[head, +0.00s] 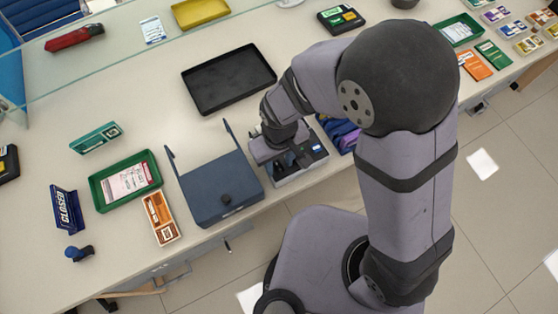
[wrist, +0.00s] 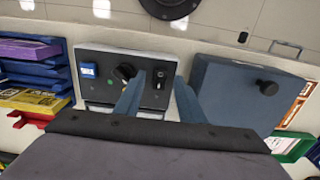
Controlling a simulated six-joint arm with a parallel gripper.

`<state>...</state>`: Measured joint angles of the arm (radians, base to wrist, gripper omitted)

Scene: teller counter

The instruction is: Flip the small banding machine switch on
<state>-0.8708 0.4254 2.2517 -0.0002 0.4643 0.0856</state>
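The small banding machine (head: 313,156) stands near the counter's front edge, partly hidden by my wrist in the head view. In the wrist view its dark front panel (wrist: 103,92) shows a blue display (wrist: 89,71), a black knob (wrist: 124,72) and a small black switch (wrist: 160,84) toward its right end. I cannot tell which way the switch is set. My gripper (wrist: 158,78) is open and empty, with one finger on either side of the switch in the wrist view. I cannot tell whether a finger touches the panel.
A blue-grey box with a black knob (head: 205,194) stands close left of the machine in the head view. A black tray (head: 215,92) lies behind. A green tray (head: 98,194) and an orange holder (head: 166,232) are farther left.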

